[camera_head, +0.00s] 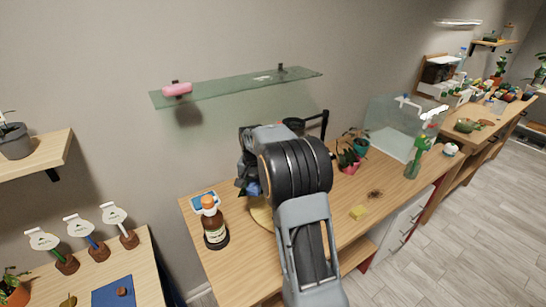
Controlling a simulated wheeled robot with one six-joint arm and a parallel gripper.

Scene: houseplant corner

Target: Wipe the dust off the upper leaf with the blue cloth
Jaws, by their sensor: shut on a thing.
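My arm reaches over the wooden bench, and its links hide much of the spot in front of it. My gripper (243,182) is at the left side of the arm's end, above the bench, partly covered by my own wrist. It is shut on the blue cloth (254,190), of which only a small dark blue patch shows. I cannot make out the upper leaf or any dust; my arm may hide it. I cannot tell whether the cloth touches anything.
A brown bottle with an orange cap (214,225) stands close left of my gripper. A glass shelf (235,88) with a pink thing (177,89) hangs above.

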